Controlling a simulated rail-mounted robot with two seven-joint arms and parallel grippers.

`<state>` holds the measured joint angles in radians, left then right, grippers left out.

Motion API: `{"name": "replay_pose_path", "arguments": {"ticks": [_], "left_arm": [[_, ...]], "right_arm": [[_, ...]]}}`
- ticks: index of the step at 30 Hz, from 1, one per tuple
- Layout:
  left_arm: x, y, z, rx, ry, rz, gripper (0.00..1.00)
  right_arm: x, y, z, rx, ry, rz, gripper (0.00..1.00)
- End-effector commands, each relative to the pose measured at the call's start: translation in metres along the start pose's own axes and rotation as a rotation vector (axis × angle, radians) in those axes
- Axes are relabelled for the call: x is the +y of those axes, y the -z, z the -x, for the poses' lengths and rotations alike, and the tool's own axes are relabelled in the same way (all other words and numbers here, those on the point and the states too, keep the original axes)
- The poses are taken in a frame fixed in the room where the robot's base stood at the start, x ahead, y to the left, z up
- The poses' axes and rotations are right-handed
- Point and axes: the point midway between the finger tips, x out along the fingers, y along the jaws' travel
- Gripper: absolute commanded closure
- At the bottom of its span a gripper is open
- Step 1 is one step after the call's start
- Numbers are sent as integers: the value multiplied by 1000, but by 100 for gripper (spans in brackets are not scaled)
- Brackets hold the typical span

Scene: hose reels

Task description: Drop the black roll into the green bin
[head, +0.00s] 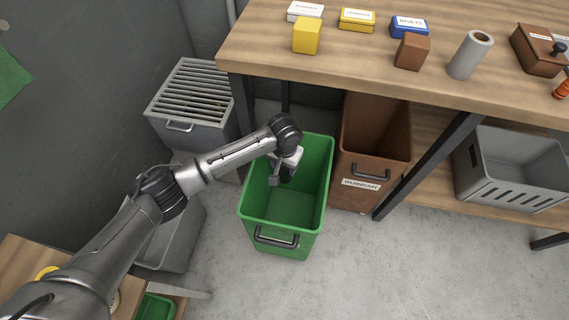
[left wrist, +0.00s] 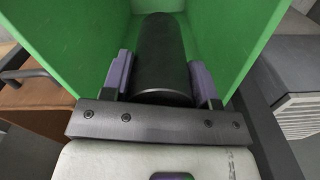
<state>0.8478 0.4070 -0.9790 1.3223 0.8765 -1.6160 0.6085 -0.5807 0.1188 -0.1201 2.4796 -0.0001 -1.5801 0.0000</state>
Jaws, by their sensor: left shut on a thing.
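The green bin (head: 254,214) stands on the floor in front of the workbench, open at the top. My left gripper (head: 285,178) reaches down into its mouth in the head view. In the left wrist view my left gripper (left wrist: 163,84) is shut on the black roll (left wrist: 162,55), one finger on each side of it. The green walls of the bin (left wrist: 232,30) surround the roll there. In the head view the roll is hard to make out, dark beside the gripper. My right gripper is not in view.
A brown rubbish bin (head: 375,135) stands right of the green bin, and a grey slatted bin (head: 190,105) stands to its left. The workbench (head: 345,68) above carries small boxes and a grey roll (head: 470,54). A grey crate (head: 505,172) sits at the right. The floor in front is clear.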

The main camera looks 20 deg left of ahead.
Motion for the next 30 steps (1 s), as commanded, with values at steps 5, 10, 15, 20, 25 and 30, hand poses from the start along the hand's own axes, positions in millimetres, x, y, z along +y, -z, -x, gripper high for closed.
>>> {"name": "replay_pose_path", "arguments": {"ticks": [5, 10, 15, 20, 25, 30], "left_arm": [[0, 0, 1, 1, 0, 0, 37], [0, 0, 0, 0, 0, 0, 21], [0, 0, 0, 0, 0, 0, 16], [0, 0, 3, 0, 0, 0, 16], [0, 0, 25, 0, 0, -1, 16], [0, 0, 60, 1, -1, -1, 16]], "right_arm": [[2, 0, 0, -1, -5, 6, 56], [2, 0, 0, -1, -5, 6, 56], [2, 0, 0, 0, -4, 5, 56], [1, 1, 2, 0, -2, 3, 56], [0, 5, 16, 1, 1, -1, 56], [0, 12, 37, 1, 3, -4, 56]]}}
